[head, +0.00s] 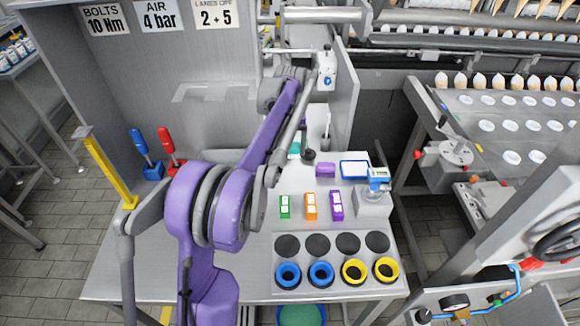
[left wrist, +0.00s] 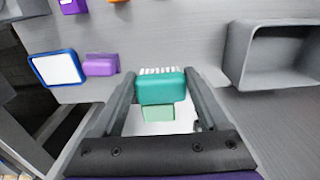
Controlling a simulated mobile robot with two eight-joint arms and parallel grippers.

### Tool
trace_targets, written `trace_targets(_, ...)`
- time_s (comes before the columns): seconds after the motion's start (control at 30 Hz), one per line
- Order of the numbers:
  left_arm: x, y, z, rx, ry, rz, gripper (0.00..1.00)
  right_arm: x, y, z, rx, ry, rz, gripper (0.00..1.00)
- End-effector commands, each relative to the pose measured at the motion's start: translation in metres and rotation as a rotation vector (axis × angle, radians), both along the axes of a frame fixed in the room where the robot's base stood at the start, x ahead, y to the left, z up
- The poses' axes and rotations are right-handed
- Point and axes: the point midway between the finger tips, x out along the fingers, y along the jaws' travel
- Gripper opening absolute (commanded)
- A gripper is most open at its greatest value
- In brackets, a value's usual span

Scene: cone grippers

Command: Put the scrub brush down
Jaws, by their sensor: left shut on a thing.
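The scrub brush (left wrist: 160,88) is a teal block with white bristles on its far side in the left wrist view. My left gripper (left wrist: 160,92) is shut on it, with one dark finger along each side. A pale green part shows just behind the teal block, between the fingers. In the head view a small teal piece of the brush (head: 294,149) shows beside my left gripper (head: 303,152), over the back of the worktop. My arm hides much of that spot. I cannot tell whether the brush touches the surface. My right gripper is not in view.
A purple block (head: 325,170) and a blue-rimmed white tray (head: 354,169) lie nearby on the grey worktop. Green, orange and purple boxes (head: 310,206) stand in front of them. A grey open bin (left wrist: 280,57) is beside the brush in the left wrist view, with bare worktop between.

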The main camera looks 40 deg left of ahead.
Motion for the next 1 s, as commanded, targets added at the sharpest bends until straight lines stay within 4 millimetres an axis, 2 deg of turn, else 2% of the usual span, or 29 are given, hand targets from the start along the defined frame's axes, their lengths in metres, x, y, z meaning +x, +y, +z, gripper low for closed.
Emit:
trace_targets(0.03,0.0,0.0,-0.012,0.0,0.0,-0.001,0.2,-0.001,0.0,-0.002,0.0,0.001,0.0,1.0)
trace_targets(0.13,0.0,0.0,-0.03,0.0,0.0,-0.001,0.2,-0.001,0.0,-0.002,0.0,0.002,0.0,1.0)
trace_targets(0.37,0.0,0.0,-0.05,0.0,0.0,-0.001,0.2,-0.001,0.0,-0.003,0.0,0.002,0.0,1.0)
trace_targets(0.6,0.0,0.0,-0.08,0.0,0.0,-0.001,0.2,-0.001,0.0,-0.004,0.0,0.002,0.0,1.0)
trace_targets(0.97,0.0,0.0,-0.085,0.0,0.0,-0.001,0.2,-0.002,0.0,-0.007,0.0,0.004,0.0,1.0)
trace_targets(1.0,0.0,0.0,-0.085,0.0,0.0,-0.001,0.8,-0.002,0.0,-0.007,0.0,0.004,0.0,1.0)
